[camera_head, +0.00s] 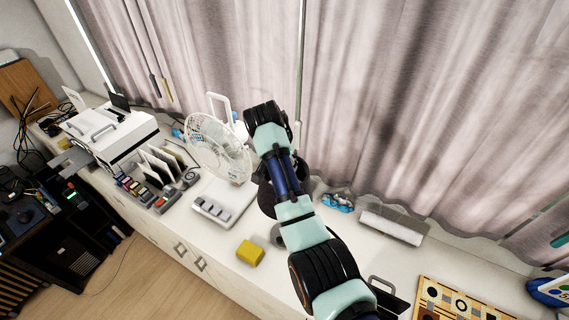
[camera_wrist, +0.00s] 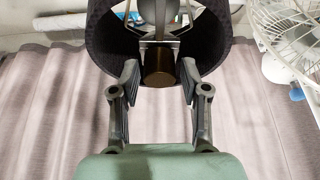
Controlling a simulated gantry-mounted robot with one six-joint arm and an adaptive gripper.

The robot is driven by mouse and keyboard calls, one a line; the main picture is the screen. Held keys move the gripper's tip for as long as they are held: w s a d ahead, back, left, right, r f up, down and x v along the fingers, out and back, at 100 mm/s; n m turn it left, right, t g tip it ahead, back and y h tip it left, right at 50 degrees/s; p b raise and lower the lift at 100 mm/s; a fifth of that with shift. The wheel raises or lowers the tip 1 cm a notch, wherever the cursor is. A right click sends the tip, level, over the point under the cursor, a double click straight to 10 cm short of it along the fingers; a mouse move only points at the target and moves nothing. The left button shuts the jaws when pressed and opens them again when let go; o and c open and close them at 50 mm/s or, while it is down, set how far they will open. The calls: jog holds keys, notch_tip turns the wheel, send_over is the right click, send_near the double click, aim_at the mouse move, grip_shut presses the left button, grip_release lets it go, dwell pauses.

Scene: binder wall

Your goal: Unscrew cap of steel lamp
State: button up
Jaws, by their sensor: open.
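In the wrist view a dark lamp shade (camera_wrist: 105,35) fills the upper middle, with metal struts (camera_wrist: 159,28) inside it. A brown-bronze cylindrical cap (camera_wrist: 159,66) sits at the middle of the shade's opening. My gripper (camera_wrist: 159,76) is open, with one fingertip on each side of the cap. A gap shows between each finger and the cap. In the head view the dark shade (camera_head: 266,198) shows only in part behind my arm. My gripper and the cap are hidden there.
A white desk fan (camera_head: 218,148) stands close to the left of the lamp; it also shows in the wrist view (camera_wrist: 290,35). A yellow block (camera_head: 250,253), a white roll (camera_head: 393,227) and a wooden board (camera_head: 455,300) lie on the white counter (camera_head: 340,240). Curtains (camera_head: 400,100) hang behind.

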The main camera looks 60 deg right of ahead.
grip_shut()
jog(key=n, duration=0.2)
jog(key=n+t, duration=0.1)
jog(key=n, duration=0.1)
jog(key=shift+s+t, duration=0.1)
jog(key=shift+t, duration=0.2)
jog(key=shift+n+t, duration=0.3)
jog(key=shift+n, duration=0.5)
jog(key=n+y, duration=0.1)
jog(key=n, duration=0.1)
jog(key=shift+n+t, duration=0.4)
jog(key=n+t+y, duration=0.1)
jog(key=n, duration=0.2)
jog(key=shift+s+d+n, duration=0.1)
jog(key=shift+d+n, duration=0.05)
jog(key=shift+n, duration=0.25)
jog(key=shift+f+n+t+y, duration=0.15)
jog(key=shift+n+y, duration=0.3)
jog(key=shift+n, duration=0.65)
jog(key=shift+r+n+t+y, duration=0.15)
jog(key=shift+n+y, duration=0.3)
jog(key=shift+n, duration=0.65)
jog(key=shift+f, duration=0.1)
